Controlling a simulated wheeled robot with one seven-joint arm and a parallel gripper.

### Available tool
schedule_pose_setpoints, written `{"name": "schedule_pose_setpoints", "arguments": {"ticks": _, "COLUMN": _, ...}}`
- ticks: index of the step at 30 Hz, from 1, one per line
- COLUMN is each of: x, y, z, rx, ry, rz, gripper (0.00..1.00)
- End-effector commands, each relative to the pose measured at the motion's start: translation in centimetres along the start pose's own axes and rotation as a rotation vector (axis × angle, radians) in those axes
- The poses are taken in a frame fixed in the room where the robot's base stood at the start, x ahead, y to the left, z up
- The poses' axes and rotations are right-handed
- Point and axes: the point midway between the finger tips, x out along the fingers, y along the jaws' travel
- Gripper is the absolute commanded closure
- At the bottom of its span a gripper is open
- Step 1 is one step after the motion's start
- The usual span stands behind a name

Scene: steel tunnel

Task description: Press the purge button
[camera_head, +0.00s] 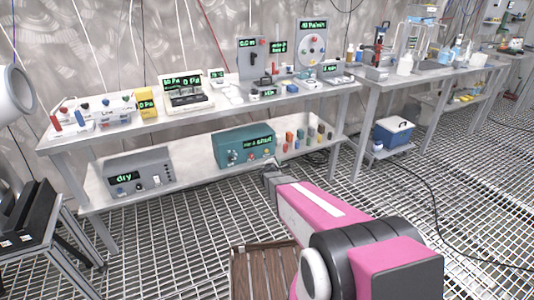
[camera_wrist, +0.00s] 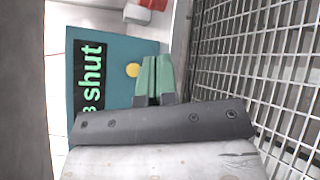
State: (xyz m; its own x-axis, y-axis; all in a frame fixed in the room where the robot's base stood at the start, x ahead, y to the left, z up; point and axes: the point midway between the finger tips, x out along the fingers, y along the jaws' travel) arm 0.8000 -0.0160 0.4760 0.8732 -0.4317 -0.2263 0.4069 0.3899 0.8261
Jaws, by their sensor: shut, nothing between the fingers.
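A teal box (camera_head: 243,146) with a green "shut" display sits on the lower shelf. Its front carries small round controls, and the wrist view shows a yellow round button (camera_wrist: 132,70) beside the display (camera_wrist: 90,75). No purge label is readable on it. My gripper (camera_head: 268,168) is in front of the teal box, near its lower right edge. In the wrist view my gripper's green fingertips (camera_wrist: 156,62) are together and empty, just to the right of the yellow button. I cannot tell whether they touch the box.
A grey box reading "dry" (camera_head: 140,176) stands left on the same shelf (camera_head: 198,150). Several small coloured blocks (camera_head: 308,136) stand right of the teal box. The upper bench (camera_head: 210,108) overhangs the shelf. A wooden slatted stool (camera_head: 262,272) is on the grated floor below my arm.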

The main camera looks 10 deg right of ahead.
Motion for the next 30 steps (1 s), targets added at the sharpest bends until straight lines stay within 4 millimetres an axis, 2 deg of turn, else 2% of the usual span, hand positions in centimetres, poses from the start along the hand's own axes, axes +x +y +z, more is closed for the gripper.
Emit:
{"name": "schedule_pose_setpoints", "arguments": {"ticks": 18, "x": 5.0, "y": 3.6, "z": -3.7, "rx": 0.002, "ry": 0.0, "rz": 0.0, "gripper": 1.0}}
{"name": "schedule_pose_setpoints", "arguments": {"ticks": 30, "x": 5.6, "y": 4.1, "z": -4.1, "rx": 0.001, "ry": 0.0, "rz": 0.0, "gripper": 1.0}}
